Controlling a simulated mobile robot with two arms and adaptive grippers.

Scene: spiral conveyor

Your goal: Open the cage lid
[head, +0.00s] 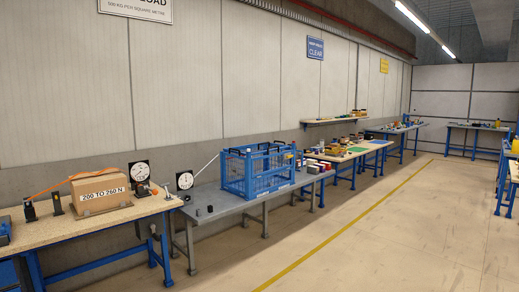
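A blue cage (258,172) with barred sides stands on a grey metal table along the left wall. Its top frame looks level, and dark parts show along its upper edge; at this distance I cannot tell the lid's exact position. White or pale things show inside through the bars. Neither of my grippers is in the head view.
A wooden-topped bench (95,222) at the near left holds a cardboard box (100,190) and dial gauges. The grey table (225,205) carries small dark parts left of the cage. More benches line the wall beyond. The floor (390,240) right of the yellow line is clear.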

